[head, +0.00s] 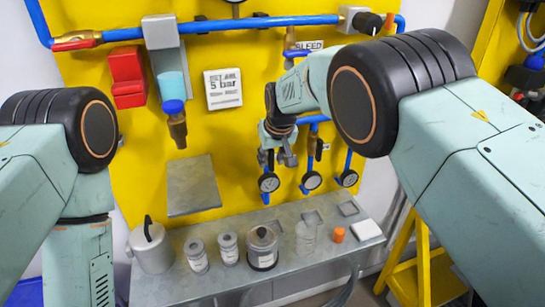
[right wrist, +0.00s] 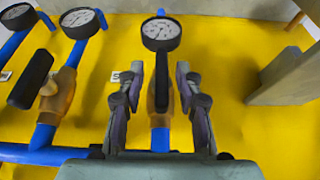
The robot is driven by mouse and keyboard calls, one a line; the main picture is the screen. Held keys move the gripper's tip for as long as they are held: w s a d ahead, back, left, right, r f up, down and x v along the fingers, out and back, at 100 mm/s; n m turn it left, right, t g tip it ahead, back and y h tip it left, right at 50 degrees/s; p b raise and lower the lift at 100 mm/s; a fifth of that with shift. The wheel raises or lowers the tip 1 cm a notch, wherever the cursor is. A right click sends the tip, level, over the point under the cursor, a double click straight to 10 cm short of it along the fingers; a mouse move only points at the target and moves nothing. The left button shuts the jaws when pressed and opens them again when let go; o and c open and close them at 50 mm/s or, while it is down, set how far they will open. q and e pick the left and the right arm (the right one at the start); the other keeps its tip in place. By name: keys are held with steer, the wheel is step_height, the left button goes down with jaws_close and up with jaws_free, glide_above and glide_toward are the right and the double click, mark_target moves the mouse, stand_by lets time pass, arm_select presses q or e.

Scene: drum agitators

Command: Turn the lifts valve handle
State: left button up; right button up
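In the right wrist view a black valve handle (right wrist: 161,88) on a brass body stands on a blue pipe, below a round gauge (right wrist: 161,33). A small white label beside it is mostly hidden by a finger; only what looks like an "S" shows. My right gripper (right wrist: 160,72) is open, with one finger on each side of the handle and gaps visible. In the head view my right gripper (head: 279,155) is at the leftmost of three gauge lines, hiding its handle. My left gripper is out of view; only its arm shows.
Another black valve handle (right wrist: 31,79) is left in the wrist view, and a grey plate (right wrist: 285,78) juts out at right. In the head view, a metal shelf (head: 190,238) below holds a lidded pot (head: 150,248), several canisters and an orange cap (head: 339,234).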

steer(key=shift+s, duration=0.1)
steer(key=shift+c, duration=0.2)
steer(key=shift+c, duration=0.7)
steer(key=shift+a, duration=0.2)
steer(key=c, duration=0.5)
steer(key=shift+d, duration=0.15)
jaws_close()
